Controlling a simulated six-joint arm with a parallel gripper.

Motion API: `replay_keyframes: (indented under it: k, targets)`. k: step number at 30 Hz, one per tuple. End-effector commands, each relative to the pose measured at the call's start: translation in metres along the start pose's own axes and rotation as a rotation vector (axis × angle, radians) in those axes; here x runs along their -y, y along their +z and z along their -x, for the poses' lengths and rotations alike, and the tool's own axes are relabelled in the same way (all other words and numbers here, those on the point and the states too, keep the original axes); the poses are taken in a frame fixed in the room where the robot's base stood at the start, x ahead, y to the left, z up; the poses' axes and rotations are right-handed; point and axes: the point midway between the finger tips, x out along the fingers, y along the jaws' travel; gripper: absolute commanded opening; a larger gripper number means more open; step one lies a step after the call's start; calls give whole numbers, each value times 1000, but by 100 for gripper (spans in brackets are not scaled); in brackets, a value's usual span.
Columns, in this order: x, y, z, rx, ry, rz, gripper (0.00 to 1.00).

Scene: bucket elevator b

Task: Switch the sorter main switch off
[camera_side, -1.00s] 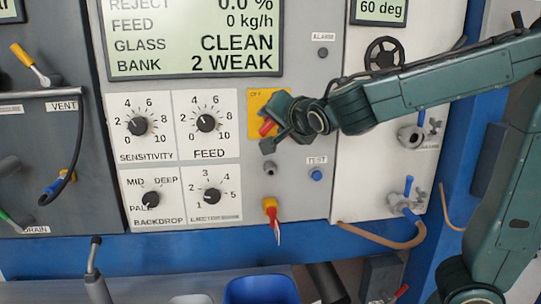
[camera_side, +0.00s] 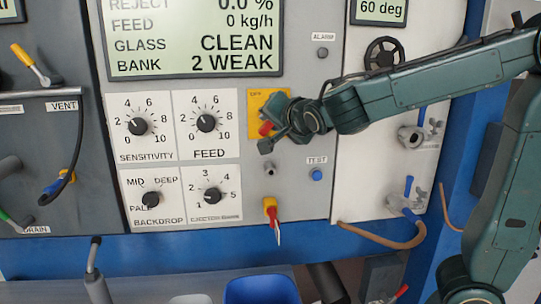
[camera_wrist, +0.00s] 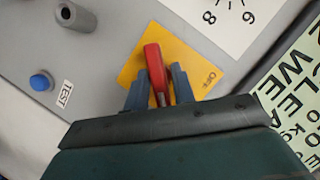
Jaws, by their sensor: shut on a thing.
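The sorter main switch is a red handle (camera_wrist: 156,70) on a yellow plate marked OFF (camera_wrist: 190,62). In the side view the yellow plate (camera_side: 257,99) is on the grey panel right of the FEED dial, and part of the red handle (camera_side: 266,128) shows beside my gripper (camera_side: 278,125). In the wrist view my gripper (camera_wrist: 158,84) has one finger on each side of the red handle and is shut on it. My gripper hides much of the plate in the side view. The handle's exact setting is hard to tell.
A blue TEST button (camera_side: 316,174) and a grey keyed-looking cylinder (camera_side: 270,167) sit below my gripper. A red and yellow key switch (camera_side: 271,207) is lower down. The FEED dial (camera_side: 206,123) is left. A black handwheel (camera_side: 385,54) is at upper right, behind my arm.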

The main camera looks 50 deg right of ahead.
Motion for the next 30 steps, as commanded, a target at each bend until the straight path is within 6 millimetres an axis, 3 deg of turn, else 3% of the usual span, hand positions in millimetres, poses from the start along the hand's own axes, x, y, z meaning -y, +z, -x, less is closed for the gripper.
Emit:
replay_keyframes:
  k: [14, 30]
  targets:
    - [2, 1, 0, 1, 72, 176, 3]
    - [4, 2, -1, 1, 261, 630, 3]
